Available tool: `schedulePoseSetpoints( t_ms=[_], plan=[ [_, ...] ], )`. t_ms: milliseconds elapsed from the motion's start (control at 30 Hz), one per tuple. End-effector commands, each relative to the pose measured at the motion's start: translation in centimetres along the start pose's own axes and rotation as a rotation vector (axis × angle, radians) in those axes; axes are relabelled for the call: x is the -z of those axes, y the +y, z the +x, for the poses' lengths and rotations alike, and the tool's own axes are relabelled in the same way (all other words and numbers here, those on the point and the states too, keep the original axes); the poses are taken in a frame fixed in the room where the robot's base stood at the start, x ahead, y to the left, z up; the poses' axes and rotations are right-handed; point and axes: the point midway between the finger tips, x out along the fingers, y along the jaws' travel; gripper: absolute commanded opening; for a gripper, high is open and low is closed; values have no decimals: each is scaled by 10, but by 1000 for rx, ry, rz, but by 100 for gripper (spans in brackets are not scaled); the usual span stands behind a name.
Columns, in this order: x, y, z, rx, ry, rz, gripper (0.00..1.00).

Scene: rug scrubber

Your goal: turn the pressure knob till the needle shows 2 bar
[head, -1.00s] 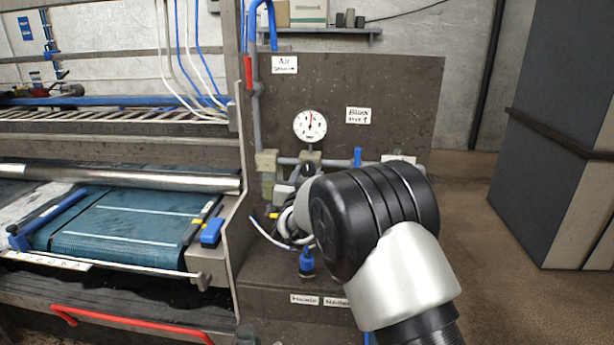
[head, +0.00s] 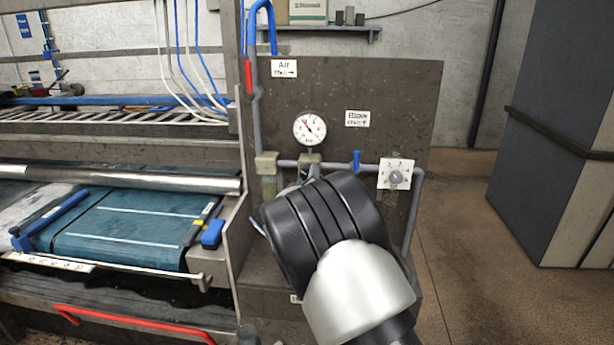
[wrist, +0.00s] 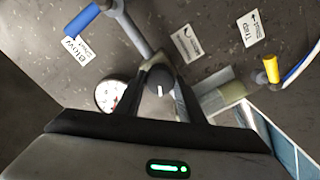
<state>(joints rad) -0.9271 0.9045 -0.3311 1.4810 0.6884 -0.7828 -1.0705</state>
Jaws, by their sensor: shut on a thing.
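The round white pressure gauge (head: 310,130) is on the dark panel in the head view, its red needle slanting to the upper left. Its numbers are too small to read. It also shows partly in the wrist view (wrist: 107,95), beside the left finger. The black pressure knob (wrist: 158,76), with a white mark, sits between my fingertips in the wrist view. My gripper (wrist: 159,84) is shut on it. In the head view my own arm hides the knob and the gripper, just below the gauge.
A blue-handled valve (head: 357,160) and a white dial plate (head: 396,174) are on the pipe to the right. A yellow-handled valve (wrist: 271,68) is close by in the wrist view. The belt machine (head: 130,225) stands left; floor at right is clear.

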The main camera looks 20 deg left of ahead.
Motion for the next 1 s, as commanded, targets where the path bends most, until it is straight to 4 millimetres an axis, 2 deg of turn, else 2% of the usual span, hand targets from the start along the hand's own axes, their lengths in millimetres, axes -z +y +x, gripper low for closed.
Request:
schedulePoseSetpoints(
  t_ms=[400, 1000],
  plan=[
    [-1, 0, 0, 2, -2, -234, 13],
    [-2, -1, 0, 2, -3, -282, 13]
  ],
)
